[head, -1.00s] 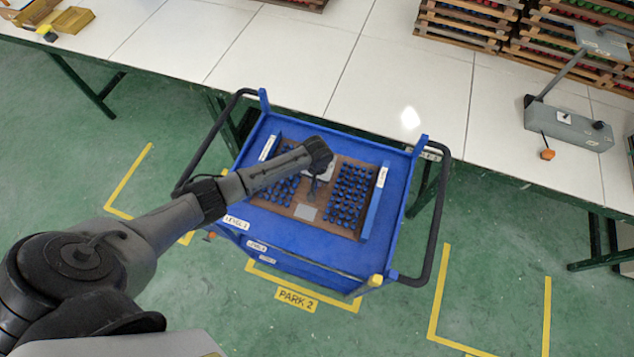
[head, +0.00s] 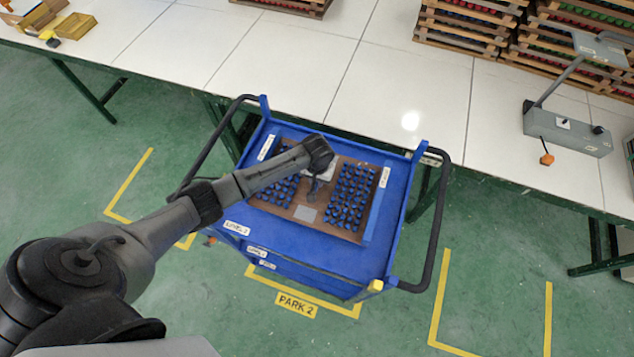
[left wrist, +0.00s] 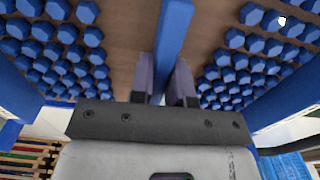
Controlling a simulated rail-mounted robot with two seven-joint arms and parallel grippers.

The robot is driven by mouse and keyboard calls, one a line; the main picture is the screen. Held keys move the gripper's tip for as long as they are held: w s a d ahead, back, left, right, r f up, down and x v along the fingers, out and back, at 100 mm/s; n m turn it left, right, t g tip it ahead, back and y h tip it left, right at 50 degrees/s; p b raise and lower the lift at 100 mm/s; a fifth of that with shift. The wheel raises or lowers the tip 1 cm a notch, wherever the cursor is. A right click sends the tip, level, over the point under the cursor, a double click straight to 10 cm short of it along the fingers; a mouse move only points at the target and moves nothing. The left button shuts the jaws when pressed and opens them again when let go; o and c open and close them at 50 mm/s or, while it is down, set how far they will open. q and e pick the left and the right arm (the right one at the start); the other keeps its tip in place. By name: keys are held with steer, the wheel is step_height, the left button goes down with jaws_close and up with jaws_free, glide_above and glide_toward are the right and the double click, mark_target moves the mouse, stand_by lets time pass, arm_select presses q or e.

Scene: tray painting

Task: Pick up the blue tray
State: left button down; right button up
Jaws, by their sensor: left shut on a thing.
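The blue tray (head: 326,203) is a brown board with several rows of blue hexagonal pieces on both sides and a bare middle. It lies flat on top of the blue cart (head: 335,268), between two raised blue strips. My left gripper (head: 314,190) points down at the tray's middle. In the left wrist view, its two fingers (left wrist: 163,78) are shut on a blue bar (left wrist: 173,35), the tray's handle, between the two groups of pieces. My arm hides part of the tray's left side. Whether the tray is clear of the cart top cannot be told. My right gripper is not in view.
A white table (head: 290,75) runs behind the cart. The cart has black side handles (head: 440,230). Green floor lies open around it.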

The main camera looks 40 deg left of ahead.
arm_select(q)
steer(key=d+r, duration=0.2)
steer(key=d, duration=0.1)
steer(key=d+r, duration=0.2)
steer(key=d, duration=0.2)
steer(key=d+r, duration=0.2)
steer(key=d, duration=0.1)
steer(key=shift+s+d+r, duration=0.25)
steer(key=shift+s+r, duration=0.05)
steer(key=shift+s, duration=0.05)
steer(key=shift+s+d+r, duration=0.1)
steer(key=shift+d+r, duration=0.3)
steer(key=shift+d, duration=0.2)
steer(key=shift+r, duration=0.1)
step_height(320, 180, up, 8)
steer(key=p, duration=1)
steer(key=shift+p, duration=0.3)
